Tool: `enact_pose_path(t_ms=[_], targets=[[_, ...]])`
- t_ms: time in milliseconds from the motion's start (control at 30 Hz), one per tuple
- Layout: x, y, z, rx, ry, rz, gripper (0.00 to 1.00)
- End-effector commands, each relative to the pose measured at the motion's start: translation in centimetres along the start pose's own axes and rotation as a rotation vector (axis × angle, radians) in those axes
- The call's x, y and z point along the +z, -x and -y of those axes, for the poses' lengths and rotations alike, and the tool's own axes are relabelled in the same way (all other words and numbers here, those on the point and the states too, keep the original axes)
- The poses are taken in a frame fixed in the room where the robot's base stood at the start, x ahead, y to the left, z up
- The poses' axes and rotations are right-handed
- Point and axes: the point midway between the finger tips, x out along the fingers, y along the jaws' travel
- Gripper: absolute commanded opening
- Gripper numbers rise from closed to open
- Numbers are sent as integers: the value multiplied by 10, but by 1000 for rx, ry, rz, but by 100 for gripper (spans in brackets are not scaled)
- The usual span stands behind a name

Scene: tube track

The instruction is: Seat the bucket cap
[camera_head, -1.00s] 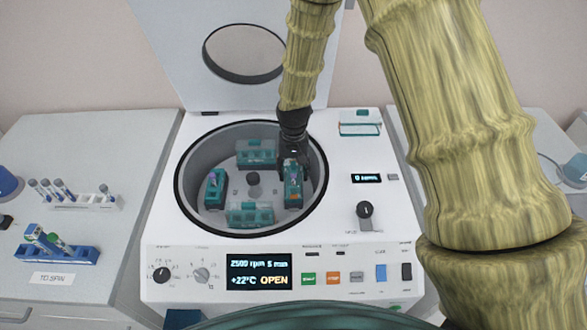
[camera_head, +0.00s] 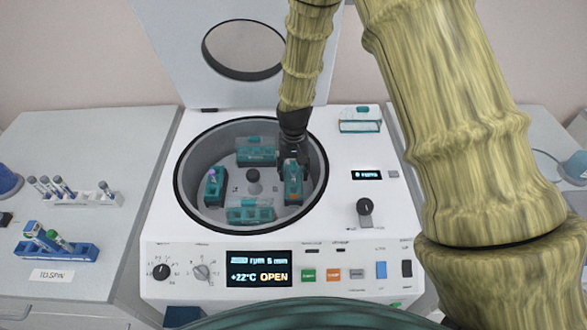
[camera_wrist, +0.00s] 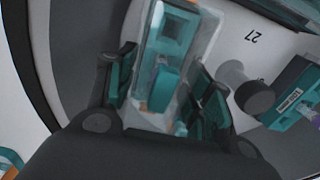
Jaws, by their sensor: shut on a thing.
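My gripper (camera_head: 292,162) is inside the open centrifuge bowl, over the right-hand bucket (camera_head: 293,192). In the wrist view its fingers (camera_wrist: 163,92) are closed on a clear bucket cap (camera_wrist: 182,28) with a teal grip. The cap lies at the bucket's top; I cannot tell whether it is fully down. The gripper hides much of this bucket in the head view. The left bucket (camera_head: 214,188) is uncapped and holds a purple-topped tube. The back bucket (camera_head: 256,152) and front bucket (camera_head: 249,212) appear to have clear caps.
The rotor hub (camera_head: 253,175) stands mid-bowl, close beside the fingers in the wrist view. The bowl rim (camera_head: 178,185) surrounds the buckets. The lid (camera_head: 195,70) is raised behind. Another clear cap (camera_head: 360,121) lies on the deck at back right. Tube racks (camera_head: 65,250) stand on the left bench.

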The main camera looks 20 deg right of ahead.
Motion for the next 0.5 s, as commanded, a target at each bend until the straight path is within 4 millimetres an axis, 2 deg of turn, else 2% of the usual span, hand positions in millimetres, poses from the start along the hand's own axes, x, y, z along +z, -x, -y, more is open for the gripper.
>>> enact_pose_path(t_ms=[167,200,300,500], targets=[[0,0,0,0,0,0,28],[0,0,0,0,0,0,58],[0,0,0,0,0,0,76],[0,0,0,0,0,0,76]])
